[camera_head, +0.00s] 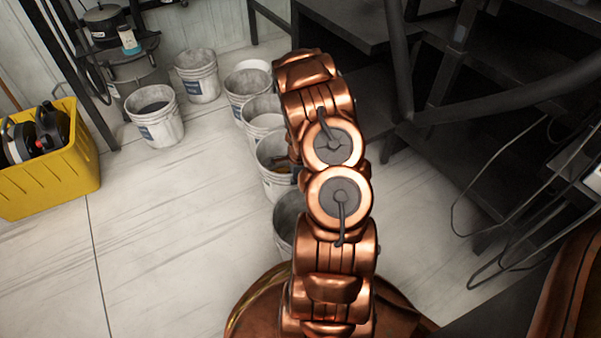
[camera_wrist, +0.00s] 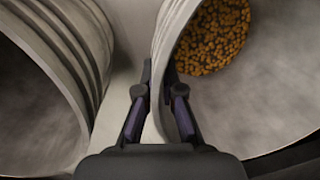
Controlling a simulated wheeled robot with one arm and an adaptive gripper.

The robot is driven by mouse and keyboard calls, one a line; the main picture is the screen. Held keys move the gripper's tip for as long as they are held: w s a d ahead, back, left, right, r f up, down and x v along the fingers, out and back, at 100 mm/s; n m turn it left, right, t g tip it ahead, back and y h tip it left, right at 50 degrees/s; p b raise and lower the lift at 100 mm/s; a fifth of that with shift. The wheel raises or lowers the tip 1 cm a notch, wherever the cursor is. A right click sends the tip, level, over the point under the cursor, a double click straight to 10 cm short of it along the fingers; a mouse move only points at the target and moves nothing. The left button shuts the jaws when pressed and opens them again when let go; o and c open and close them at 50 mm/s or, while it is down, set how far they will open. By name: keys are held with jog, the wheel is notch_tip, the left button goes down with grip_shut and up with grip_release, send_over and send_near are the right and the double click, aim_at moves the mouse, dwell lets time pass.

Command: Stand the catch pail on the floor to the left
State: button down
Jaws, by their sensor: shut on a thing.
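In the wrist view, my gripper (camera_wrist: 161,92) is shut on the rim of a pale pail (camera_wrist: 172,40), with one finger on each side of its wall. A heap of orange-brown grains (camera_wrist: 212,36) lies in this pail; the rest of the bottom shown is bare grey. In the head view, a white pail (camera_head: 272,180) with something yellow-orange inside stands in a row, partly behind my arm, and looks like the same one. I cannot tell whether the held pail touches the floor.
An empty ribbed pail (camera_wrist: 75,60) is close to its left in the wrist view. Several white pails line the row; two more, one (camera_head: 155,117) and another (camera_head: 197,75), stand further left. A yellow crate (camera_head: 60,165) is at far left. Floor (camera_head: 180,220) is clear between. Dark racks (camera_head: 500,130) fill the right.

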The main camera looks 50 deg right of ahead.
jog(key=c, duration=1.8)
grip_release()
jog(key=shift+f, duration=0.1)
jog(key=o, duration=0.5)
